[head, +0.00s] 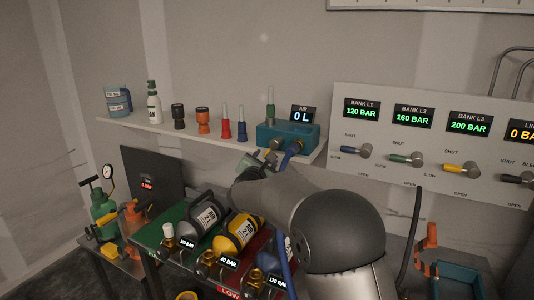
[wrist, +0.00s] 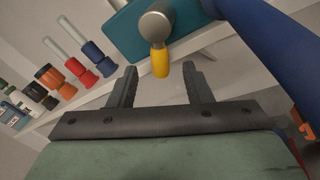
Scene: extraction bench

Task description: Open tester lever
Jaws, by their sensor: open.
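The tester is a teal box (head: 268,138) on the wall shelf, with an "AIR 0 L" display (head: 302,115) on top. It also shows in the wrist view (wrist: 127,36). Its lever (wrist: 160,62) has a yellow handle hanging down from a round silver hub (wrist: 155,25). My gripper (wrist: 160,74) is open and empty. In the wrist view the lever's yellow end lies between the two fingertips, with gaps on both sides; I cannot tell its depth. In the head view my gripper (head: 264,160) is just below the box's front, and my arm partly hides it.
A blue hose (wrist: 265,45) runs close on the right of the gripper. Red and blue nozzles (head: 233,128) and other fittings stand along the shelf (head: 180,130) to the left. Gas bottles (head: 238,232) lie on the rack below. A valve panel (head: 430,150) is on the right.

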